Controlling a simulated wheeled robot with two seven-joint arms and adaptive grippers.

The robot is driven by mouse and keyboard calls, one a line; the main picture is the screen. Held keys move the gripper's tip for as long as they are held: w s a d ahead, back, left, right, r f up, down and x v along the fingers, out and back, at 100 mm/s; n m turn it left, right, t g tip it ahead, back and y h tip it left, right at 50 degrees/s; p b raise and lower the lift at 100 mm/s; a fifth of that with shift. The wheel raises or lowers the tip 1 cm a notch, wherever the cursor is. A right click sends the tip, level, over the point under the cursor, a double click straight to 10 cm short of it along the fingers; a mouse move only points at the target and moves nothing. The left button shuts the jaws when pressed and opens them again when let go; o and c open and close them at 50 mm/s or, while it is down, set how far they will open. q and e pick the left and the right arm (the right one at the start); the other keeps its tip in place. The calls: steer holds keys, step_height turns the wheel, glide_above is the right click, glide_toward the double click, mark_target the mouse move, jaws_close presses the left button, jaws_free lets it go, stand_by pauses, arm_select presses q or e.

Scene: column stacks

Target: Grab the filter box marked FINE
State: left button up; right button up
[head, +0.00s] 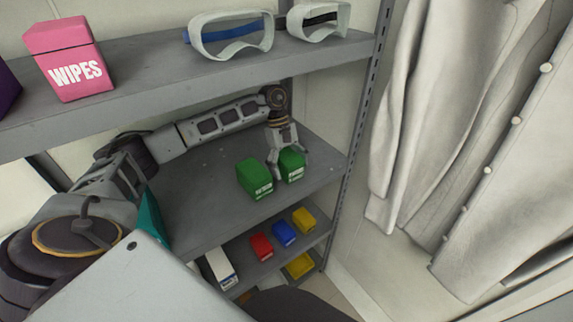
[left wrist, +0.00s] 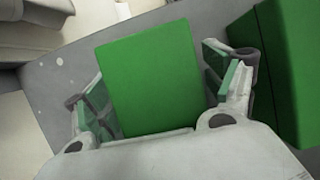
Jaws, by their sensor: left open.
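Two green boxes stand side by side on the middle shelf in the head view, a nearer left one (head: 254,178) and a right one (head: 292,166). Both have white lettering on the front, too small for me to read which says FINE. My left gripper (head: 288,163) comes down from above with its fingers open on either side of the right box. In the left wrist view, that box (left wrist: 152,80) sits between the open fingers (left wrist: 160,100), with a gap visible on the right side. The other green box (left wrist: 290,65) is just outside the right finger. My right gripper is out of view.
The upper shelf (head: 150,97) holds a pink WIPES box (head: 68,60) and goggles (head: 232,35), above my arm. The lower shelf has red (head: 262,246), blue (head: 284,233) and yellow (head: 304,219) boxes. A shelf post (head: 360,130) stands to the right; white coats hang beyond.

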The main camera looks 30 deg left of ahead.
arm_select(q)
steer(key=shift+f, duration=0.1)
stand_by(0.6)
steer(key=c, duration=1)
